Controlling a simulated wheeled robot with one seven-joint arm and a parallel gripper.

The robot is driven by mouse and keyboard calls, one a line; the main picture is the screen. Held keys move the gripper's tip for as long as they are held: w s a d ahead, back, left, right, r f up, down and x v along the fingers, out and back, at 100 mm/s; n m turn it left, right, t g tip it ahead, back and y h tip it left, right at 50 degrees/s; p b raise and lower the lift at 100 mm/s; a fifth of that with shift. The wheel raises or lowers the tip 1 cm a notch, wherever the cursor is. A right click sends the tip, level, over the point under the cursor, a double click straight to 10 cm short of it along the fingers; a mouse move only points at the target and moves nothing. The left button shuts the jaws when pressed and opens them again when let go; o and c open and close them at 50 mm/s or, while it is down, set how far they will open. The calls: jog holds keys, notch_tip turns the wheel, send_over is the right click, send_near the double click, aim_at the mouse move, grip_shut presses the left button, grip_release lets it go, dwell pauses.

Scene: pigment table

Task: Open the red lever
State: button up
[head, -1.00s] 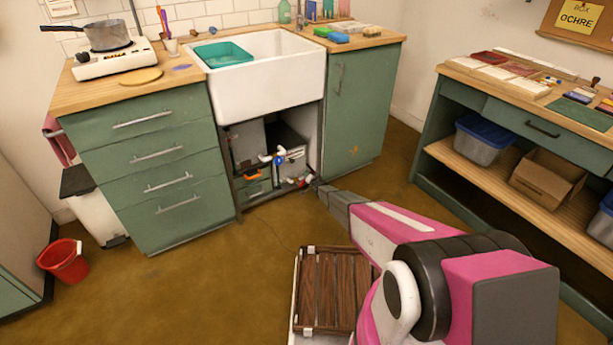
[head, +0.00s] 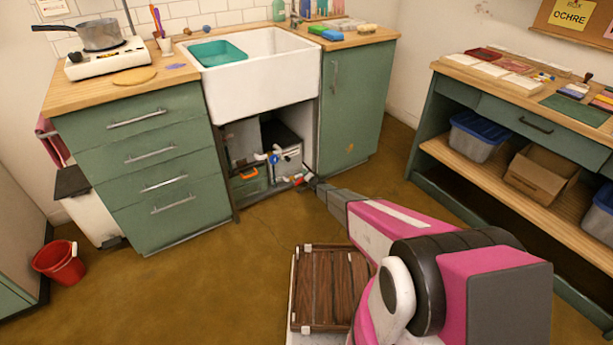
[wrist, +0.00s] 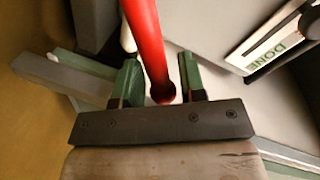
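The red lever (wrist: 148,45) shows large in the wrist view as a red bar running down from the top edge, ending in a round dark-red tip. My gripper (wrist: 158,78) has its two green fingers apart, one on each side of the lever. A gap shows between the lever and each finger, wider on the right. In the head view my gripper (head: 312,181) is low at the right side of the open space under the sink. A small red part shows beside it there, too small to make out clearly.
White pipework with a blue part (head: 273,158) and an orange handle (head: 249,175) sit under the white sink (head: 262,85). The green cabinet door (head: 350,110) stands close on the right. A "DONE" label (wrist: 275,52) shows in the wrist view. The floor in front is clear.

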dwell(0.3)
jog(key=v, duration=1.1)
jog(key=s+d+r+g+h, duration=0.25)
jog(key=s+d+r, duration=0.25)
jog(key=r, duration=0.3)
jog(key=s+d+r+n+g+h, duration=0.1)
jog(key=s+d+r+h, duration=0.2)
jog(key=s+d+r, duration=0.4)
jog(key=s+d+r+g+h, duration=0.2)
jog(key=s+d+r+h, duration=0.15)
jog(key=r, duration=0.55)
jog(key=s+r+n+g, duration=0.1)
jog(key=s+r+g, duration=0.2)
jog(key=s, duration=0.7)
jog(key=s+d+r+n+g+y, duration=0.1)
jog(key=s+r+n+g, duration=0.1)
jog(key=s+r, duration=0.6)
jog(key=s+d+r+n+g, duration=0.1)
jog(key=s+r, duration=0.5)
jog(key=s, duration=0.7)
jog(key=n+g, duration=0.1)
jog(key=g, duration=0.1)
jog(key=shift+s+r+g, duration=0.25)
jog(key=shift+g, duration=0.1)
